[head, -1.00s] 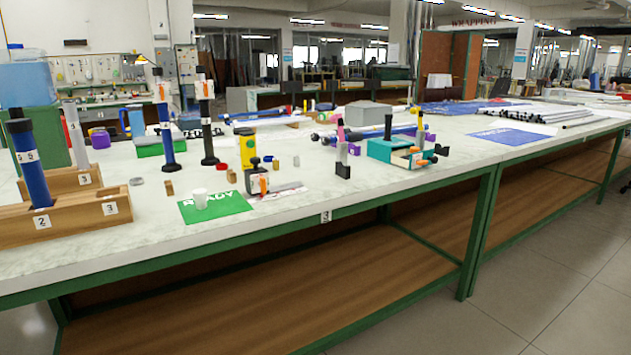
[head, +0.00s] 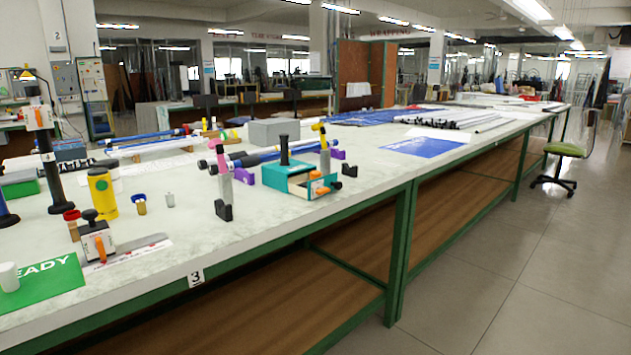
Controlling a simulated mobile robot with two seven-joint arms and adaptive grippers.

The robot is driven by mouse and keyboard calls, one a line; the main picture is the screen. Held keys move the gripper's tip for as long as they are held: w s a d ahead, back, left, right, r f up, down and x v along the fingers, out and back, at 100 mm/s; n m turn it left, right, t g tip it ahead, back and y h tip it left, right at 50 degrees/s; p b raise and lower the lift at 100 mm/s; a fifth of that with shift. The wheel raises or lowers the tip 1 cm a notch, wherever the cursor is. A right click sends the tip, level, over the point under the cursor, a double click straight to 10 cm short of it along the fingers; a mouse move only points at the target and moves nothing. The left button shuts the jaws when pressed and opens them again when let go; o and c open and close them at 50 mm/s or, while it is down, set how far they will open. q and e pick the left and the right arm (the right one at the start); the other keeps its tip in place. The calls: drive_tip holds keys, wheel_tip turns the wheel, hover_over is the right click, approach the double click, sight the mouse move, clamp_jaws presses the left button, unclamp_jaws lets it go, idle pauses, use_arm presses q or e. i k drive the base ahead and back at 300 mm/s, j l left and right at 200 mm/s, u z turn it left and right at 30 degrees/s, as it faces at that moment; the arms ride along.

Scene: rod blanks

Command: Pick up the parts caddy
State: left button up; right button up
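The parts caddy looks to be the teal open box (head: 274,177) with an upright black handle and orange and black pieces at its right side. It sits on the white marbled worktop (head: 370,183) in the head view, near the front edge and right of the middle of the cluttered stretch. Neither of my grippers shows in this view.
A pink-and-grey clamp-like piece (head: 224,190) stands left of the caddy and a yellow-topped one (head: 324,152) behind it. Blue tubes (head: 253,157) lie behind. A grey box (head: 274,132) sits farther back. The floor (head: 480,265) right of the table is clear up to a green chair (head: 565,150).

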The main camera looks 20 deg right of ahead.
sight(275, 175)
drive_tip(key=i+l+u, duration=0.2)
drive_tip(key=i+l, duration=0.2)
drive_tip(key=l, duration=0.25)
drive_tip(key=i+l, duration=0.15)
drive_tip(key=l, duration=0.2)
drive_tip(key=i+l+u, duration=0.15)
drive_tip(key=l, duration=0.2)
drive_tip(key=i+l+u, duration=0.1)
drive_tip(key=l, duration=0.3)
drive_tip(key=i+l+u, duration=0.1)
drive_tip(key=i+l, duration=0.15)
drive_tip(key=l, duration=0.1)
